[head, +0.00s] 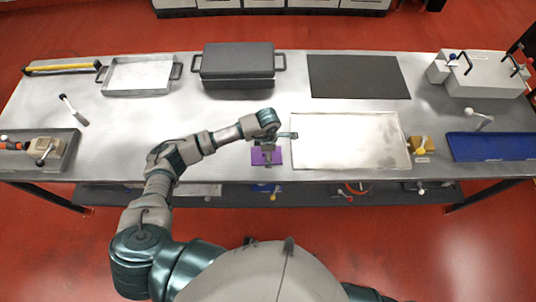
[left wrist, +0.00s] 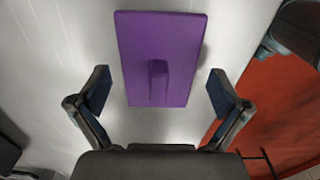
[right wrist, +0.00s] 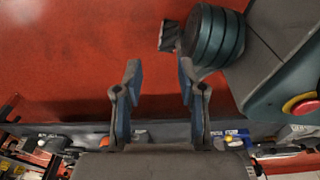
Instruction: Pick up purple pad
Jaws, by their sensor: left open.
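The purple pad (head: 258,158) lies flat on the metal table near its front edge, just left of a pale tray. In the left wrist view the pad (left wrist: 135,45) is a thin rectangle with an upright purple grip block (left wrist: 158,80) on it. My left gripper (head: 267,156) is over the pad, partly covering it in the head view. Its fingers are spread on either side of the grip block, apart from it; the gripper (left wrist: 158,76) is open and empty. My right gripper (right wrist: 158,65) is open and empty, with red floor behind it; the head view does not show it.
The pale tray (head: 350,140) lies right of the pad. A dark lidded box (head: 237,62), a dark mat (head: 358,76) and a shallow pan (head: 140,76) are at the back. A yellow block (head: 421,145) and a blue mat (head: 490,147) are at right.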

